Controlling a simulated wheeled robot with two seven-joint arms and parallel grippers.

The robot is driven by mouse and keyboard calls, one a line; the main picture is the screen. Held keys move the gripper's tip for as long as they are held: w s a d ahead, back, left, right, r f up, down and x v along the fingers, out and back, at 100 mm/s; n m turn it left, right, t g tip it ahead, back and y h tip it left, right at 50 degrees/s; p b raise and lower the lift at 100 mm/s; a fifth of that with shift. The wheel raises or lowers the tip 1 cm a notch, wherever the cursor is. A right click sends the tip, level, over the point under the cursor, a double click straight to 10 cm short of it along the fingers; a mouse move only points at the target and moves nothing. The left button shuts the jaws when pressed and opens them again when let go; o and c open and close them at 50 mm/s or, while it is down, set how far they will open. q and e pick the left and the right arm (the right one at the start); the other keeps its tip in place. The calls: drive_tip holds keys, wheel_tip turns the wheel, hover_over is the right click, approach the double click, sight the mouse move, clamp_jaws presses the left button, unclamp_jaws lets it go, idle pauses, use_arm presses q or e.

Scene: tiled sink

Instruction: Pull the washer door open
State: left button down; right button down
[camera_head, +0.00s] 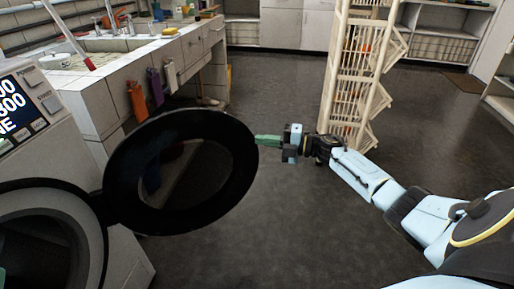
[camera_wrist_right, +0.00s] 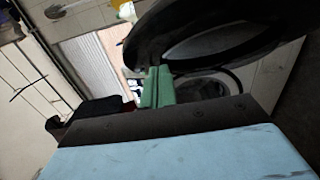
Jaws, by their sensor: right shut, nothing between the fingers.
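The washer door (camera_head: 181,172) is a round black ring with dark glass. It stands swung well open from the washer (camera_head: 118,262), with the drum opening (camera_head: 45,245) exposed at the lower left. My right gripper (camera_head: 262,140) has green fingers, shut with nothing between them, and its tips are at the door's right rim. In the right wrist view the green fingers (camera_wrist_right: 158,88) lie close by the black door (camera_wrist_right: 190,35); whether they touch it I cannot tell. My left gripper is not clearly in view.
A tiled sink counter (camera_head: 150,60) with cloths hanging on its front stands behind the door. A cream rack with baskets (camera_head: 355,75) stands beyond my right arm. Dark floor (camera_head: 270,220) is clear between the door and my right arm.

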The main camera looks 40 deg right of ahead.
use_arm(q)
drive_tip(key=shift+s+a+r+t, duration=0.1)
drive_tip(key=shift+a+r+t, duration=0.1)
drive_tip(key=shift+r+t, duration=0.3)
use_arm(e)
drive_tip(key=shift+w+d, duration=0.25)
drive_tip(key=shift+w, duration=0.4)
use_arm(q)
drive_tip(key=shift+r, duration=0.15)
